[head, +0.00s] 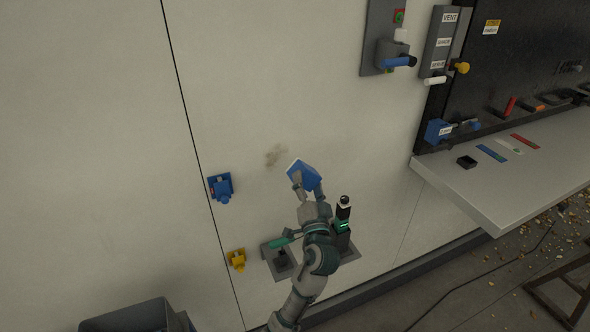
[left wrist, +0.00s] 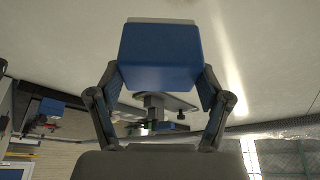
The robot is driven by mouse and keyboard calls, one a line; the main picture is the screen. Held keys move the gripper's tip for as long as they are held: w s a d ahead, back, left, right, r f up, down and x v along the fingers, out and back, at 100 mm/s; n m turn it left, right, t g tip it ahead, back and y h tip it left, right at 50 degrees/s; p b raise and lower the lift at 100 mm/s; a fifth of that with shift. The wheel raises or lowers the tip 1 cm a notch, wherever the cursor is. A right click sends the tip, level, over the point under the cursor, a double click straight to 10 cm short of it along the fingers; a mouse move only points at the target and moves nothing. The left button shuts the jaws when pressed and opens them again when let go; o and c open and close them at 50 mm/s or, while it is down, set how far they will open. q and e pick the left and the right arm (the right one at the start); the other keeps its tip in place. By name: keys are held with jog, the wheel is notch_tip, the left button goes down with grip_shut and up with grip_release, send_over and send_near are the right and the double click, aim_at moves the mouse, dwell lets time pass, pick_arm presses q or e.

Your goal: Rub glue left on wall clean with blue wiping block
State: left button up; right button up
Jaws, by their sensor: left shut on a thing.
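The glue mark (head: 276,155) is a brownish-grey smudge on the pale wall (head: 300,90) in the head view. The blue wiping block (head: 304,173) is just right of and a little below the smudge, tilted. My left gripper (head: 301,182) is shut on the block. In the left wrist view the blue block (left wrist: 160,55) sits between the two fingers of the gripper (left wrist: 162,85), with a pale layer along its far edge. I cannot tell whether the block touches the wall. My right gripper is not in view.
A blue fitting (head: 221,187) and a yellow fitting (head: 237,259) are on the wall to the left. A black device (head: 343,222) with a green light stands on a grey bracket (head: 349,254) behind my arm. A pale shelf (head: 480,192) juts out at right. The wall around the smudge is clear.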

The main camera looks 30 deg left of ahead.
pick_arm(q)
jog(key=s+a+f+p, duration=0.2)
jog(key=s+a+p, duration=0.3)
jog(key=p, duration=0.1)
jog(key=w+a, duration=0.4)
jog(key=a, duration=0.1)
jog(key=shift+f, duration=0.4)
jog(key=shift+w+a, duration=0.55)
jog(key=shift+a, duration=0.05)
dwell(0.6)
